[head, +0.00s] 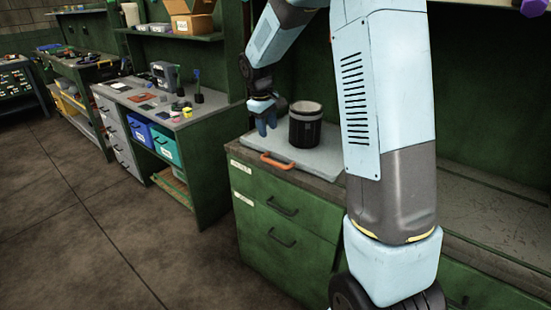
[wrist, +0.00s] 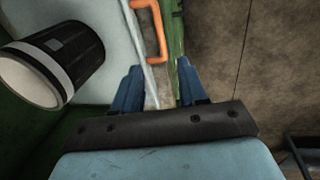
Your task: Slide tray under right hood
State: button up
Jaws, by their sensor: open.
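The pale grey tray (head: 322,157) lies on the green cabinet's top, with an orange handle (head: 277,161) at its front edge. A black cylindrical container with a pale band and light top (head: 304,128) stands upright on the tray. My gripper (head: 266,130) is at the tray's left side, pointing down, left of the container. In the wrist view my gripper (wrist: 158,80) is open, and the edge of the tray (wrist: 108,45) runs between its blue fingers. The orange handle (wrist: 155,30) lies beyond the fingertips. I cannot tell whether the fingers touch the tray. No hood is clearly recognisable.
The green cabinet (head: 275,215) has drawers below the tray. My arm hides part of the worktop to the right. A second bench (head: 150,97) with blue and teal bins stands at left, across a gap. The floor (head: 75,225) in front is clear.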

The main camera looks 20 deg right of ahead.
aim_at(272, 162)
jog(key=f, duration=0.4)
jog(key=w+d+f, duration=0.1)
jog(key=f, duration=0.4)
jog(key=w+d+f, duration=0.1)
jog(key=f, duration=0.4)
jog(key=shift+w+f, duration=0.1)
jog(key=shift+f, duration=0.15)
grip_shut()
